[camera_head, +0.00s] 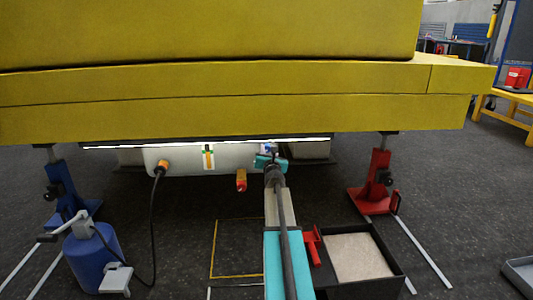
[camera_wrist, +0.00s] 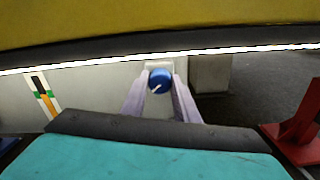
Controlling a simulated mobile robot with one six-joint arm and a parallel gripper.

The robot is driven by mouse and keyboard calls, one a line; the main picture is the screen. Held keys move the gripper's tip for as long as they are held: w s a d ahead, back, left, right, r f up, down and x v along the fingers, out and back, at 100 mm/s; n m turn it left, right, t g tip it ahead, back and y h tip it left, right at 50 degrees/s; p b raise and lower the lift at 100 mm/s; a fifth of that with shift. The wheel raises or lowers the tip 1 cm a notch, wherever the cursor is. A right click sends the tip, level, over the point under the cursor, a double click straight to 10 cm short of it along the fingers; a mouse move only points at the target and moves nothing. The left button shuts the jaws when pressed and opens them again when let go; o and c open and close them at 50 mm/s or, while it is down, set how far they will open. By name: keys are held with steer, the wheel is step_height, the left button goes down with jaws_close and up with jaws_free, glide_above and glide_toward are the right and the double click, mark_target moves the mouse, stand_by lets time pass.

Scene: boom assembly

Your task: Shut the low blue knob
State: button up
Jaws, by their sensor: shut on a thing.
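The low blue knob (camera_wrist: 160,80) is round with a white pointer line and sits on a pale grey box (camera_wrist: 103,84) under the yellow boom. In the wrist view the pointer slants down to the left. My gripper (camera_wrist: 160,92) has one finger on each side of the knob, shut on it. In the head view my gripper (camera_head: 270,158) is at the right part of the grey box (camera_head: 185,158), and the knob is mostly hidden there by my wrist.
The yellow boom (camera_head: 230,85) hangs low overhead. A blue stand (camera_head: 65,185) is left and a red stand (camera_head: 375,180) right. A black cable runs from an orange plug (camera_head: 162,165) to a blue canister (camera_head: 92,255). An open black box (camera_head: 385,285) stands right of my arm.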

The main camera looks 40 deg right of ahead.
steer(key=shift+w+n, duration=0.15)
steer(key=shift+n, duration=0.45)
steer(key=o, duration=1.1)
steer(key=shift+c, duration=0.2)
steer(key=shift+a, duration=0.1)
steer(key=v, duration=1.4)
steer(key=shift+r, duration=0.1)
